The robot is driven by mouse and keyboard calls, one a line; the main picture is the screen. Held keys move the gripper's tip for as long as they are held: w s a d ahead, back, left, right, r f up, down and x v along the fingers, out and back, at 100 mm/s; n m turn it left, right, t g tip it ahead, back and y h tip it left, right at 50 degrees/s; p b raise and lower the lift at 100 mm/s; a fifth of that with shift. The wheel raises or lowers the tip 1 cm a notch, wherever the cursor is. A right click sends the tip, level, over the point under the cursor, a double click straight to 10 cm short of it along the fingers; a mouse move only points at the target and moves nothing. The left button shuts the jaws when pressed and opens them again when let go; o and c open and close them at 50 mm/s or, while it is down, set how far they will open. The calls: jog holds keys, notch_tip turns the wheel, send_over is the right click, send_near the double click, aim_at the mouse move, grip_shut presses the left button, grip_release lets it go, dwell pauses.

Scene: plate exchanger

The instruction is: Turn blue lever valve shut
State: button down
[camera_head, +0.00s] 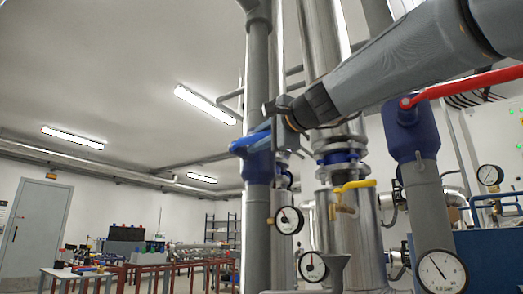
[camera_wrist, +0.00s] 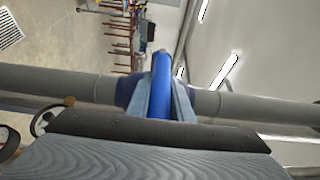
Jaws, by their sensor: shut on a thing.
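The blue lever valve (camera_head: 257,145) sits on a vertical grey pipe left of centre in the head view. Its blue lever (camera_wrist: 161,85) shows in the wrist view, standing out from the valve body (camera_wrist: 125,92). My gripper (camera_head: 274,130) reaches in from the upper right and is at the valve. In the wrist view my gripper (camera_wrist: 163,103) has one finger on each side of the lever, shut on it. In the head view the fingers and my wrist hide part of the lever.
A blue valve body (camera_head: 411,132) with a red lever (camera_head: 465,83) stands on a grey pipe at the right. A yellow lever (camera_head: 354,185) and pressure gauges (camera_head: 289,220) are below my arm. A large gauge (camera_head: 440,271) is at lower right. Open room lies left.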

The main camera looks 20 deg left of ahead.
jog(key=shift+f, duration=0.15)
dwell(0.4)
jog(key=c, duration=1.6)
grip_release()
jog(key=shift+b+v, duration=0.6)
jog(key=shift+v, duration=3.25)
